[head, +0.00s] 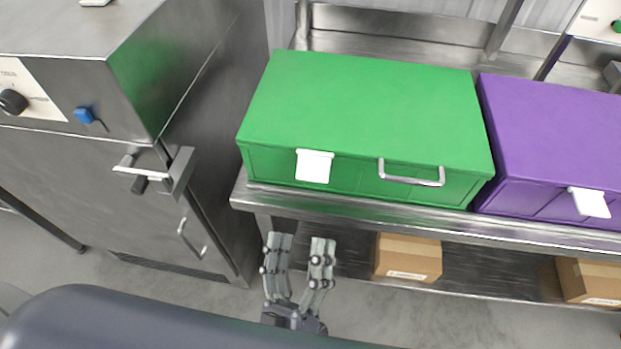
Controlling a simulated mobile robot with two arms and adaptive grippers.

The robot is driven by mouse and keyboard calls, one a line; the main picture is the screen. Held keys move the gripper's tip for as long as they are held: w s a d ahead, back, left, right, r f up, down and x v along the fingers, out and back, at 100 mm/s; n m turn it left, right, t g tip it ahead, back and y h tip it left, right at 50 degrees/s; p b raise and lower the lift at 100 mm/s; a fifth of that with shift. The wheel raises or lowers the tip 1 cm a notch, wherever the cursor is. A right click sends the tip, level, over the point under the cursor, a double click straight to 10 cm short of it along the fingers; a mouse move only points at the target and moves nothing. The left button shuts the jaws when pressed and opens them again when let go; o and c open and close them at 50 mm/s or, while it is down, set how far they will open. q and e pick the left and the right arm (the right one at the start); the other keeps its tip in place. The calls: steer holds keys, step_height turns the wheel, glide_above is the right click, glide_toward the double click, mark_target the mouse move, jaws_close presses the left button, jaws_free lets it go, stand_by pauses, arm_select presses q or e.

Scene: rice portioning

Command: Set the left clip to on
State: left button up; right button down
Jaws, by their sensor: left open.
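A white clip (314,166) sits on the front upper edge of a green box (375,105), left of the box's metal handle (411,178). Another white clip (589,202) is on the front of a purple box (560,130) at the right. I cannot tell from this view whether either clip is on or off. My left gripper (301,243) is open and empty, fingers pointing up the picture. It shows below the green box's clip, in front of the steel table's edge, apart from the clip. My right gripper is not in view.
The boxes stand side by side on a steel table (352,198). A steel cabinet (75,175) with a latch handle (155,172), black knob and blue switch stands at the left. Cardboard boxes (408,256) lie on the lower shelf. Floor shows between cabinet and shelf.

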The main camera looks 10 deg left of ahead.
mark_target(312, 181)
arm_select(q)
steer(key=w+r+m+p, duration=0.1)
steer(key=w+m, duration=0.1)
steer(key=w+r+m+p, duration=0.1)
steer(key=w+m, duration=0.1)
steer(key=w, duration=0.1)
steer(key=w+r+m+p, duration=0.1)
steer(key=w+m+p, duration=0.1)
steer(key=w+m, duration=0.1)
steer(key=shift+w, duration=0.25)
steer(key=shift+w+r, duration=0.25)
steer(key=shift+w, duration=0.45)
steer(key=shift+c, duration=0.6)
steer(key=c, duration=1)
